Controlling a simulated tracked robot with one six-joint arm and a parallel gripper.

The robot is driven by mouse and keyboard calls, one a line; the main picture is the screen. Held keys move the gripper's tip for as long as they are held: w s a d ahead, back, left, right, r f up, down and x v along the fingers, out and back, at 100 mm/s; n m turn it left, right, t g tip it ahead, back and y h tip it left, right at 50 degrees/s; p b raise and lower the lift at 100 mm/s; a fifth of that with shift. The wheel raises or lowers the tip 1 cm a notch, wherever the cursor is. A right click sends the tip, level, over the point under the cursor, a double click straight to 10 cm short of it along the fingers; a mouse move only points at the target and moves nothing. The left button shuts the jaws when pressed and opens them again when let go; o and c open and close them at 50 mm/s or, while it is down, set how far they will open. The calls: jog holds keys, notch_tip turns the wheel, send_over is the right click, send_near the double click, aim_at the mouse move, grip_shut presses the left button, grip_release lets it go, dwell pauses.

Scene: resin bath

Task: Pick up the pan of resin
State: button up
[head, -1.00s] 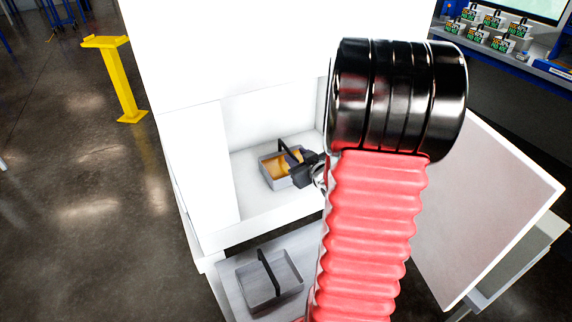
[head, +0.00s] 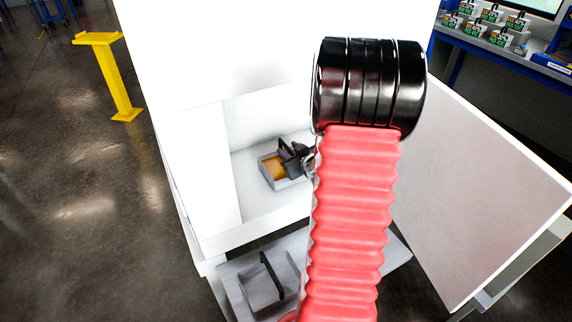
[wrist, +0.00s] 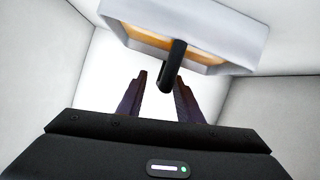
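The pan of resin (head: 275,171) is a light grey box with amber resin inside and a black handle across it. It sits on the floor of the white cabinet. In the wrist view the pan (wrist: 215,22) fills the top, with its black handle (wrist: 177,60) reaching down toward my fingers. My gripper (wrist: 161,80) is open, and the handle's lower end shows between the two dark fingertips. I cannot tell whether they touch it. In the head view my gripper (head: 290,152) overlaps the handle and hides the pan's right part.
A second grey pan (head: 245,289) with a black handle, apparently empty, rests on the lower shelf (head: 228,272). Cabinet walls (head: 205,165) enclose the first pan. An open door panel (head: 480,190) stands at right. A yellow post (head: 118,80) stands on the floor at left.

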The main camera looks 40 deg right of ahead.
jog(key=shift+w+f, duration=0.2)
jog(key=shift+w, duration=0.25)
jog(key=shift+s, duration=0.15)
jog(key=shift+c, duration=0.4)
grip_shut()
jog(key=shift+r, duration=0.1)
dwell(0.8)
